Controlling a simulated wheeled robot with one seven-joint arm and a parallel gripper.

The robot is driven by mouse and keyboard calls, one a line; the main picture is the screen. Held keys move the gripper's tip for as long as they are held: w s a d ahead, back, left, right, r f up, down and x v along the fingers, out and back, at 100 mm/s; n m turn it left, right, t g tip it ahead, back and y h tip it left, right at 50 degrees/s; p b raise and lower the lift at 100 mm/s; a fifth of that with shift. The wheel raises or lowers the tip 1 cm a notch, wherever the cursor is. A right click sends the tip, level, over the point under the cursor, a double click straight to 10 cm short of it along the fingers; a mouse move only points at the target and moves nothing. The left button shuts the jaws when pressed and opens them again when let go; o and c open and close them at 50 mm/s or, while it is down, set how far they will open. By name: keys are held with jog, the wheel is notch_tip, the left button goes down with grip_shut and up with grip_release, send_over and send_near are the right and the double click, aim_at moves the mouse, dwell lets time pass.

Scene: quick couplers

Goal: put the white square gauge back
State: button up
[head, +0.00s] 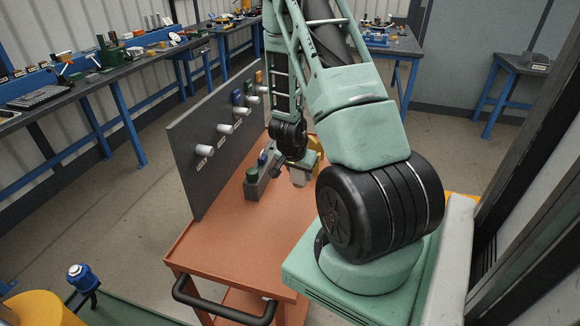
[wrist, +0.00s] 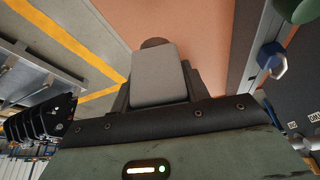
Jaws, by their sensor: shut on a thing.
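My gripper (head: 300,172) hangs over the orange cart top, to the right of the upright grey panel (head: 190,140). It is shut on a pale grey-white block with rounded corners, which I take to be the white square gauge (wrist: 158,76). In the wrist view the block lies between the dark fingers, with a brown round part just beyond its far end. In the head view only a small pale piece shows at the gripper, and the arm hides much around it. Several pale cylinders (head: 204,151) stick out from the panel in a row.
A grey holder (head: 262,185) with a green and a blue part stands on the cart (head: 225,245) between panel and gripper. Coloured pieces hang at the panel's far end. The cart's near part is clear. Workbenches (head: 90,85) line the left wall.

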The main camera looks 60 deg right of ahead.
jog(key=shift+f, duration=0.1)
dwell(0.3)
notch_tip(320, 180, down, 7)
jog(key=b, duration=0.6)
jog(key=shift+f+b, duration=0.2)
jog(key=shift+b, duration=0.2)
jog(key=shift+f+b, duration=0.6)
jog(key=shift+f, duration=0.05)
jog(key=o, duration=1.4)
jog(key=p+v, duration=0.7)
jog(key=v, duration=1)
jog(key=shift+r, duration=0.25)
